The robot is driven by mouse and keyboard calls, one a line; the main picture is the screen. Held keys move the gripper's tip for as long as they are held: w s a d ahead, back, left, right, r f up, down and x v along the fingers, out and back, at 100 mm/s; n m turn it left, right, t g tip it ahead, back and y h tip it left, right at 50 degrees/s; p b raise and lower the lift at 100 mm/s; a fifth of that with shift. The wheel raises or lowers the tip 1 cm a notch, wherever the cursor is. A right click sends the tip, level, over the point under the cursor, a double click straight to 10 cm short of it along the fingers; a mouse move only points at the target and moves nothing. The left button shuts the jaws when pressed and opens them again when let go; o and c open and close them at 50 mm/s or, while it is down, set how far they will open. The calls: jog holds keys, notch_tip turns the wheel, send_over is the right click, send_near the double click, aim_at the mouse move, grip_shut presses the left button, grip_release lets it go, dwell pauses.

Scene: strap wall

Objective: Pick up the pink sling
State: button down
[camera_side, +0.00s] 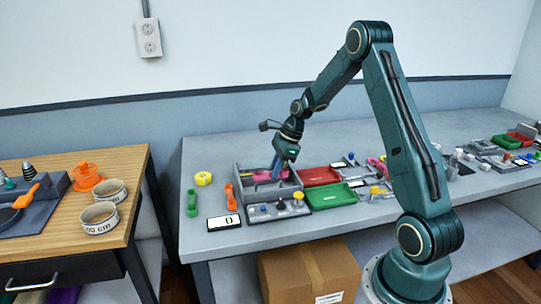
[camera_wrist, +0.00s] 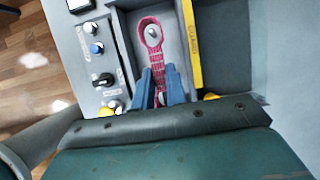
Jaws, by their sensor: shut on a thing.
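The pink sling (camera_wrist: 151,50) lies in a grey compartment in the wrist view, its looped far end around a small round silver peg or knob. My gripper (camera_wrist: 159,90) has its two blue fingers on either side of the sling's narrow strap and is shut on it. The part of the strap nearest my wrist is hidden. In the side view my gripper (camera_side: 277,170) points down into the grey tray (camera_side: 240,184), and a bit of the pink sling (camera_side: 262,176) shows beside the fingers.
A yellow bar (camera_wrist: 191,45) runs along the compartment's right side. A knob panel (camera_side: 279,210) stands in front of the tray. Red (camera_side: 320,175) and green (camera_side: 331,195) trays lie to the right, an orange strap (camera_side: 231,196) and a display (camera_side: 224,222) to the left.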

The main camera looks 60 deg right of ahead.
aim_at(267, 173)
notch_tip(267, 173, up, 15)
jog(key=shift+r, duration=0.2)
jog(key=shift+f, duration=0.15)
dwell(0.6)
jog(key=f, duration=0.8)
jog(key=a+f, duration=0.1)
jog(key=f, duration=0.3)
jog(key=shift+w, duration=0.25)
jog(key=shift+f, duration=0.45)
jog(key=shift+f, duration=0.15)
jog(key=shift+f, duration=2.9)
jog(key=shift+f, duration=0.25)
